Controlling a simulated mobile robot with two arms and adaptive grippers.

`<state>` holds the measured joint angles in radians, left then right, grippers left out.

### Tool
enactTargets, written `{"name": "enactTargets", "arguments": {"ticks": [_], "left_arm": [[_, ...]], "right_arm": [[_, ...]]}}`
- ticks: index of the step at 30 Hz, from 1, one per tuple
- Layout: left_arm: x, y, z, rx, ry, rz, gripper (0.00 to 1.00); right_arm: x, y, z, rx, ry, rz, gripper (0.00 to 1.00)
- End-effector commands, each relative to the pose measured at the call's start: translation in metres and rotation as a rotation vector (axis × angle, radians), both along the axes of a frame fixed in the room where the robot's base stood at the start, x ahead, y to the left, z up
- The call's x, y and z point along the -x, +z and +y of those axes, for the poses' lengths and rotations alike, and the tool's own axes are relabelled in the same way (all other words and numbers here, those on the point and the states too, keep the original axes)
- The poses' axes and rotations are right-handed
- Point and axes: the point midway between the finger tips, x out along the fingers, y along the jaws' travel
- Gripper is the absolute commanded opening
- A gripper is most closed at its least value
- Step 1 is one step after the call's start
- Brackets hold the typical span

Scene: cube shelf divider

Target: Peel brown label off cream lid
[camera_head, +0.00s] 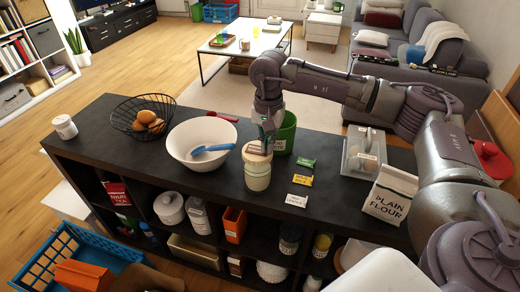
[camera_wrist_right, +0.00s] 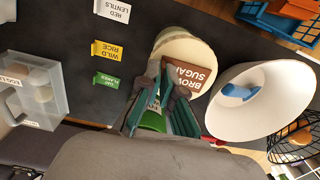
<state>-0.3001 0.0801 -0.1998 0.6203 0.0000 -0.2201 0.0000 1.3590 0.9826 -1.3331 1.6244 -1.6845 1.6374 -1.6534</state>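The cream jar (camera_head: 257,179) stands upright near the front edge of the dark shelf top. My right gripper (camera_wrist_right: 163,86) points down at the label's edge. Its fingertips are close together there, with part of a green bin showing between the fingers farther back. I cannot tell whether the tips pinch the label or only touch it. My left gripper is in neither view.
A white bowl (camera_head: 190,139) with a blue scoop stands left of the jar; a green bin (camera_head: 288,133) stands behind. Small loose labels (camera_head: 301,180) lie to the right. A clear egg box (camera_head: 355,153) and flour bag (camera_head: 390,192) stand farther right.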

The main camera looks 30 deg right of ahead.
Motion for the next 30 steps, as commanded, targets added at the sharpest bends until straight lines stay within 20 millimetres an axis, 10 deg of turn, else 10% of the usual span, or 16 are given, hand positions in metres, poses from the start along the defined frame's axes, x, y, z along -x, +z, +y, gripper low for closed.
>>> {"name": "enactTargets", "arguments": {"ticks": [30], "left_arm": [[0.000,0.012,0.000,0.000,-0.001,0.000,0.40]], "right_arm": [[0.004,0.019,-0.004,0.000,0.000,0.000,0.00]]}}
